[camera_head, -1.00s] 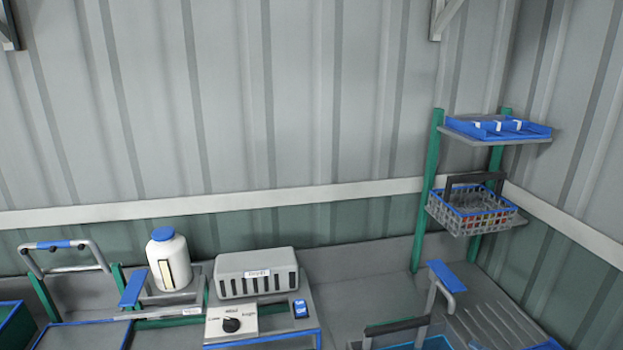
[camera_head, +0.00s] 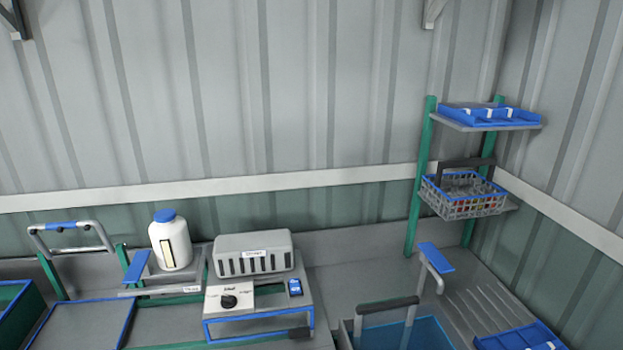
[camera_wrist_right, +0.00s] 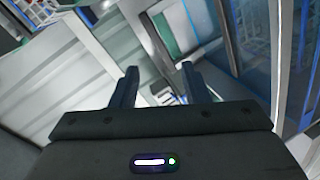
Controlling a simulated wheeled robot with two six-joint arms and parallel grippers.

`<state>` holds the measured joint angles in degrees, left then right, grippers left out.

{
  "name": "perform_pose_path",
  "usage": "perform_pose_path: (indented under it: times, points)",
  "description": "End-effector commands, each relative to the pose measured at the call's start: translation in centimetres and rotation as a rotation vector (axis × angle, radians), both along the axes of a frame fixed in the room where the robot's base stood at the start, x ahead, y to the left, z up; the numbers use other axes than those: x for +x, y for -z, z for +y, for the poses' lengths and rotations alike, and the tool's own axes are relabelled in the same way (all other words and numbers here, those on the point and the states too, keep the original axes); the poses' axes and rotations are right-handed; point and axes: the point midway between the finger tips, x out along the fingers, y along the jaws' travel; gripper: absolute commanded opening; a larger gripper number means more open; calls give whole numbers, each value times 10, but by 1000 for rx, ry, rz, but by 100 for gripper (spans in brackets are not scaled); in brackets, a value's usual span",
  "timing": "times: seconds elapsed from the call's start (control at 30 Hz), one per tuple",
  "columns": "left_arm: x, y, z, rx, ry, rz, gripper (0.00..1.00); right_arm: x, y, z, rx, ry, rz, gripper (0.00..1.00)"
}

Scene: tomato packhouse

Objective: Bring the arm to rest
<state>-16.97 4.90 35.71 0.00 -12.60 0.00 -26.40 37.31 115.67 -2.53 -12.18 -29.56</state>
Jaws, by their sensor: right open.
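My right gripper (camera_wrist_right: 158,84) shows in the right wrist view, with its two dark fingers apart and nothing between them. Beyond the fingers the wrist view is tilted and shows pale panels, a green patch and a blue see-through surface. I cannot tell how far these are from the fingers. Neither gripper shows in the head view, and my left gripper is not in any view.
A white bottle with a blue cap (camera_head: 171,240) stands beside a grey slotted box (camera_head: 253,254). A wire basket (camera_head: 464,196) and blue trays (camera_head: 488,115) sit on shelves at the right. A blue bin with a dark handle (camera_head: 432,333) is at the front.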

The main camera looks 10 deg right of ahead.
Motion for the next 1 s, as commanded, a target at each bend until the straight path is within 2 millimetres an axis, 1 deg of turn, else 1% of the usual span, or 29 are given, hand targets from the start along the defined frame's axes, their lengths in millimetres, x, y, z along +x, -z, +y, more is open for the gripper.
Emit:
perform_pose_path:
  times: [0.03, 0.17, 0.27, 0.3, 0.4, 0.5, 0.7, 0.97, 1.0]
  points:
    - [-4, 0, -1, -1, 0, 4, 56, -8, 6, 8, 54, 55, 51, 42]
    - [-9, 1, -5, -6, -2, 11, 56, -36, 23, 26, 211, 236, 226, 42]
    - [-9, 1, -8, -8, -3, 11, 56, -63, 34, 41, 330, 381, 368, 42]
    - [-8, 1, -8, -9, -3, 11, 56, -76, 37, 47, 375, 437, 423, 42]
    - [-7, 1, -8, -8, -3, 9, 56, -103, 41, 61, 467, 558, 541, 42]
    - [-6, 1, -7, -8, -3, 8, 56, -126, 43, 72, 531, 648, 631, 42]
    - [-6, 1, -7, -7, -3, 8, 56, -163, 41, 90, 624, 789, 770, 42]
    - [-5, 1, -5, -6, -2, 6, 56, -205, 34, 111, 710, 936, 916, 42]
    - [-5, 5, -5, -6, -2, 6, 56, -200, 51, 109, 704, 937, 918, 42]
